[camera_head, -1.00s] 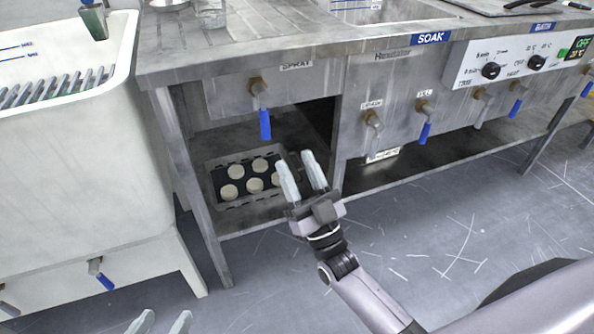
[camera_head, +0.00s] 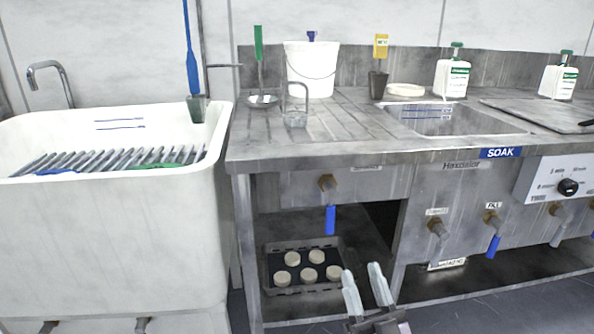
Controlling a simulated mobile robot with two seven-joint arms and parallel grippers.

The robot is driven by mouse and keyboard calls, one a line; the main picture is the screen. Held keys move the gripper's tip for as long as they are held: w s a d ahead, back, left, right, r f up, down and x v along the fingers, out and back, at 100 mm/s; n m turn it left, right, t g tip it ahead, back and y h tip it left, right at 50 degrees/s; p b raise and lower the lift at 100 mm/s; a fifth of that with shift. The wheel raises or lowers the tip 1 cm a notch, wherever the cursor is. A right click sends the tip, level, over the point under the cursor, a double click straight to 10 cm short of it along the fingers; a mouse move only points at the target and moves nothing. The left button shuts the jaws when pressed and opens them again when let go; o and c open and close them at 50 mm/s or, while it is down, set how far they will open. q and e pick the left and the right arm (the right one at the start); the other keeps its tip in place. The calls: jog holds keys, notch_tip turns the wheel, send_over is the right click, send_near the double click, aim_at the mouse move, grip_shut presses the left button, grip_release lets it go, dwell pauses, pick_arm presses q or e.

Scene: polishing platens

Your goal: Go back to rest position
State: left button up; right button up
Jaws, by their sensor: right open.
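My right gripper (camera_head: 366,290) is at the bottom of the head view, in front of the steel bench. Its two pale fingers point up and stand apart, with nothing between them. To its left, on the bench's lower shelf, a dark tray (camera_head: 264,272) holds several round pale discs (camera_head: 312,256). The gripper appears apart from the tray. My left gripper is not in view.
The steel bench (camera_head: 300,150) has a sink, a white bucket (camera_head: 310,68), bottles (camera_head: 452,78) and blue-handled taps (camera_head: 330,218) on its front. A white tub (camera_head: 110,240) with a rack stands at left. Grey floor shows at lower right.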

jog(key=s+a+f+g, duration=0.2)
jog(key=s+f+g, duration=0.9)
jog(key=s+g, duration=0.4)
pick_arm(q)
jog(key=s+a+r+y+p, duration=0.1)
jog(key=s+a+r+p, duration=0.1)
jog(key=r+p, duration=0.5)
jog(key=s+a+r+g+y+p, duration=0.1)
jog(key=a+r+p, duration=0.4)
jog(key=p, duration=1.5)
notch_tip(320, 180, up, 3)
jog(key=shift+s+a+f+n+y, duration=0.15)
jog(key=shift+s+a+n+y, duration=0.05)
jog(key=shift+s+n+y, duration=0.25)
pick_arm(e)
jog(key=s+d+r+h, duration=0.1)
jog(key=s+d+r, duration=0.1)
jog(key=r, duration=0.5)
jog(key=s+d+r+h, duration=0.2)
jog(key=d+r, duration=0.3)
jog(key=r, duration=0.2)
jog(key=shift+h, duration=0.3)
